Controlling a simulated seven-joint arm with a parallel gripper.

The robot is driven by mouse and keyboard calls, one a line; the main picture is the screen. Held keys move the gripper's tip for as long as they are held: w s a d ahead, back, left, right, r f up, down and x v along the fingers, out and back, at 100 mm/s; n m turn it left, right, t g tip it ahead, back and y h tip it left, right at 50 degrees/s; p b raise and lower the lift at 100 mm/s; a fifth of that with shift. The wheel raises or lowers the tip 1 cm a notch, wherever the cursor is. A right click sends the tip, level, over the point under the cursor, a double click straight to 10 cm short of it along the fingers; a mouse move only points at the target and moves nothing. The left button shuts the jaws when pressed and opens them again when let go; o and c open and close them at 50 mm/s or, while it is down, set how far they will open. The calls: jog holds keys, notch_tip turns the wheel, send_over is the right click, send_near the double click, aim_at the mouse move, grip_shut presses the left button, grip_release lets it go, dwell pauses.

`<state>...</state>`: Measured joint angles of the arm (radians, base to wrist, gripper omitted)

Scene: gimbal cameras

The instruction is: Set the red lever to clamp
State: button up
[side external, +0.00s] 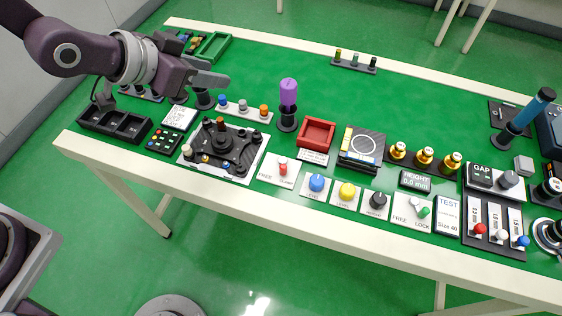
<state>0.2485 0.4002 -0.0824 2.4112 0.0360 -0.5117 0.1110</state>
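The red lever (283,165) stands on a small white plate (270,173) near the front edge of the table. The plate has a label at its left that seems to read FREE and one at its right that seems to read CLAMP. The lever looks nearly upright, and I cannot tell which side it is set to. My gripper (222,79) is above the back left of the table, up and left of the lever and well apart from it. Its fingers point right; their gap is not clear from this angle, and I see nothing held.
A purple-topped post (288,95) stands behind the lever. A black mechanism (219,145) is to its left, a red tray (317,133) behind right, and a blue knob (317,183) to its right. A green-knobbed lever (423,212) is farther right. The table's back middle is mostly clear.

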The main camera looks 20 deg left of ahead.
jog(key=d+f+m+h, duration=0.2)
jog(key=d+f, duration=0.5)
jog(key=f, duration=0.3)
jog(key=t+h, duration=0.2)
send_near(281, 168)
jog(key=x, duration=0.3)
jog(key=shift+w+d+f, duration=0.15)
jog(key=shift+w+f, duration=0.05)
jog(key=shift+w, duration=0.15)
jog(key=x, duration=0.7)
grip_shut()
